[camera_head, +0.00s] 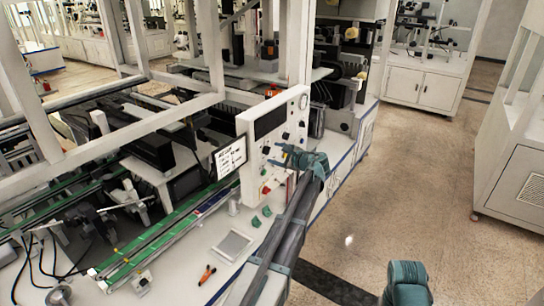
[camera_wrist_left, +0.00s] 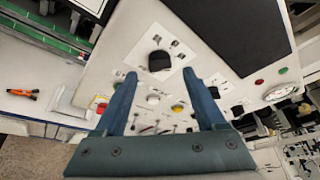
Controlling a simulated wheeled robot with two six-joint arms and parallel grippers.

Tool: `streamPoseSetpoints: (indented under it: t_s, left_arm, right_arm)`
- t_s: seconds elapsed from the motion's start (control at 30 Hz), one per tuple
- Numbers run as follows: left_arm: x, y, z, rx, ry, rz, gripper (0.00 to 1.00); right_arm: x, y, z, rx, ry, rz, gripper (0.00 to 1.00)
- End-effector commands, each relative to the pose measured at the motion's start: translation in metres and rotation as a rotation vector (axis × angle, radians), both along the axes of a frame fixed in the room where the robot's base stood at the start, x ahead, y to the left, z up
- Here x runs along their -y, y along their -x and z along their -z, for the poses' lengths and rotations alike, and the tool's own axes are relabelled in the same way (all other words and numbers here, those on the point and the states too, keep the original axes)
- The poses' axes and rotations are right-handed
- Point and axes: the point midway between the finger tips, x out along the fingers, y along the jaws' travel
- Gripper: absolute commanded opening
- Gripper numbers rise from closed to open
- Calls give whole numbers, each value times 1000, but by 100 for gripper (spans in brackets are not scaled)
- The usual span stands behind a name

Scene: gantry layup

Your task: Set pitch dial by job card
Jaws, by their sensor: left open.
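The white control panel (camera_head: 254,178) stands on the bench in the head view and fills most of the left wrist view (camera_wrist_left: 120,48). My left gripper (camera_head: 276,155) is in front of the panel face. In the left wrist view its two fingers (camera_wrist_left: 160,73) are apart, with a black dial (camera_wrist_left: 159,60) on a white plate just beyond the tips. I cannot tell if they touch it. The labels are too small to read, so I cannot tell which is the pitch dial. A white card with dark text (camera_head: 230,157) stands left of the panel.
The panel has a dark screen (camera_wrist_left: 232,38), a red button (camera_wrist_left: 100,107), a yellow button (camera_wrist_left: 178,109), several small toggles and a round gauge (camera_wrist_left: 280,92). Orange-handled pliers (camera_head: 207,274) and a grey tray (camera_head: 233,246) lie on the bench. The floor (camera_head: 430,180) at right is clear.

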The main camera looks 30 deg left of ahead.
Motion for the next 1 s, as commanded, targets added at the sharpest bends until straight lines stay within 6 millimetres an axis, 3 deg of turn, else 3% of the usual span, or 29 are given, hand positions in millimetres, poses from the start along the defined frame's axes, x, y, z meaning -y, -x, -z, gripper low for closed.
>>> streamPoseSetpoints:
  t_s: [0.2,0.63,1.0]
  left_arm:
    - [-21,-9,7,0,0,0,72]
    - [-27,-10,8,0,0,0,71]
    - [-27,-10,8,0,1,-1,4]
  right_arm:
    - [0,0,7,0,0,-2,50]
    - [0,0,8,0,0,-2,50]
    - [0,0,8,0,0,-2,50]
